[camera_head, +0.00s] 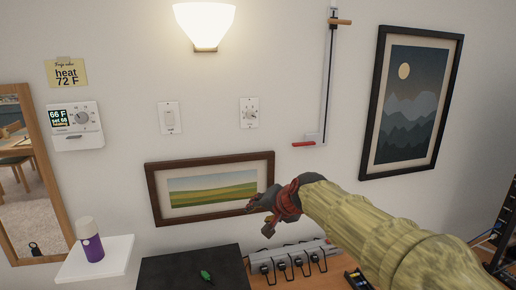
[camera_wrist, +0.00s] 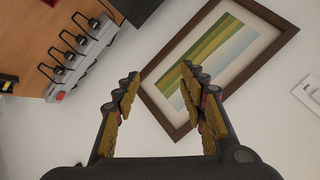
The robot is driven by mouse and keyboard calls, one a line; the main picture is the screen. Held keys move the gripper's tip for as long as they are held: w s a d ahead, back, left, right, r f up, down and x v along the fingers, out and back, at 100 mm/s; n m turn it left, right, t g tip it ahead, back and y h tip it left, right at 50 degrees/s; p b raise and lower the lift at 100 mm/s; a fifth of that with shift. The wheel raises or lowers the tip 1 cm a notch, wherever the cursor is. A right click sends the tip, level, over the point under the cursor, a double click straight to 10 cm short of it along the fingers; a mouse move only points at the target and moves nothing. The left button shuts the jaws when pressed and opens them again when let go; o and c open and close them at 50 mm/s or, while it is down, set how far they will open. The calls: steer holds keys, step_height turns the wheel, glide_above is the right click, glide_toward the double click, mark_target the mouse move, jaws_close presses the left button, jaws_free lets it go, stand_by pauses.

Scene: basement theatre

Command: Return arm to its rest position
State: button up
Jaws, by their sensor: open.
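My gripper (camera_head: 258,212) is at the end of my yellowish arm, which reaches in from the lower right in the head view. It hangs in front of the wall, just over the right end of a framed landscape picture (camera_head: 200,190) and above a wooden surface. In the wrist view the two fingers of my gripper (camera_wrist: 158,88) stand apart with nothing between them. The framed picture (camera_wrist: 178,128) shows behind and between them. The gripper appears empty.
A power strip (camera_head: 290,258) with several plugs lies below my gripper; it also shows in the wrist view (camera_wrist: 90,50). A dark mat (camera_head: 165,272) bears a small green item (camera_head: 207,276). A white shelf (camera_head: 115,262) holds a purple-and-white canister (camera_head: 92,248). A thermostat (camera_head: 75,122) and mountain picture (camera_head: 410,100) hang on the wall.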

steer(key=s+d+f+n+g+h, duration=0.1)
steer(key=s+d+f, duration=0.2)
steer(key=s, duration=0.9)
steer(key=s+d+f+n+g+h, duration=0.1)
steer(key=s+d+f+n+h, duration=0.1)
steer(key=s+d, duration=0.7)
steer(key=s+d+f+n+g+h, duration=0.1)
steer(key=s+d+f, duration=0.3)
steer(key=s, duration=1.1)
steer(key=shift+s+d+n+h, duration=0.3)
steer(key=shift+d, duration=0.75)
steer(key=shift+f, duration=0.1)
